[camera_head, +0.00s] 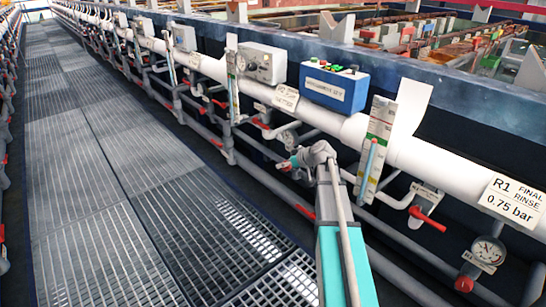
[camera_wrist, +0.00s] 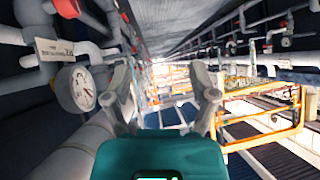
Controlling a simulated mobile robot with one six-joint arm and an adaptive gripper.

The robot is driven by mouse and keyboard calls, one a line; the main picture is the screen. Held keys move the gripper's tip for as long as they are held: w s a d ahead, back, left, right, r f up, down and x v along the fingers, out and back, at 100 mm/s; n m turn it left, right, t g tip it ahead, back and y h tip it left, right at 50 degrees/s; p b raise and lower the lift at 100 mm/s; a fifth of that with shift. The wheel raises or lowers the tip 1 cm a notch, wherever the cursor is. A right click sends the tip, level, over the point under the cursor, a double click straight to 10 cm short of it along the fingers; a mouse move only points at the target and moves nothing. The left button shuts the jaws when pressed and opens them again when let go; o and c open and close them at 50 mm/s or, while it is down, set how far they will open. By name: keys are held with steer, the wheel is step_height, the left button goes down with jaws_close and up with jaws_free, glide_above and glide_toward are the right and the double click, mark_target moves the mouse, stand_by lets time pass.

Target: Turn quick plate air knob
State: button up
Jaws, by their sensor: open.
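No knob in view has a readable quick plate air label. In the head view, red handles sit on the pipework: a large red handle (camera_head: 427,219) under a small blurred tag, and a red knob (camera_head: 464,284) beside a round gauge (camera_head: 488,250). Another red lever (camera_head: 262,125) is farther along the row. My gripper shows in the wrist view (camera_wrist: 164,92) with its two grey fingers spread and nothing between them. A red knob (camera_wrist: 67,8) and a white gauge (camera_wrist: 77,88) are left of the fingers, apart from them. My arm hides part of the pipes in the head view.
A thick white pipe (camera_head: 440,165) runs along the rack, with a blue control box (camera_head: 334,88) above it. A sign (camera_head: 514,202) reads R1 final rinse 0.75 bar. Grated walkway (camera_head: 110,150) lies clear at left. Yellow railings (camera_wrist: 262,118) stand right in the wrist view.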

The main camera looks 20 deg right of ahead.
steer(key=s+a+r+g+p, duration=0.2)
steer(key=s+a+r+p, duration=0.2)
steer(key=a+r+p, duration=0.1)
steer(key=shift+a+r+p, duration=0.2)
steer(key=shift+a+p, duration=0.6)
steer(key=shift+p, duration=0.25)
steer(key=shift+s+a+f, duration=0.1)
steer(key=shift+a, duration=0.1)
steer(key=shift+c, duration=1.4)
steer(key=s+a+f+m+g+h, duration=0.2)
steer(key=s+a, duration=0.4)
steer(key=s, duration=0.4)
steer(key=s+a+f+m+g+h, duration=0.2)
steer(key=s+a+g, duration=0.3)
steer(key=s, duration=0.6)
steer(key=shift+s+a+f+h, duration=0.15)
steer(key=shift+a+f+h, duration=0.55)
steer(key=shift+a, duration=0.5)
steer(key=shift+s+r, duration=0.15)
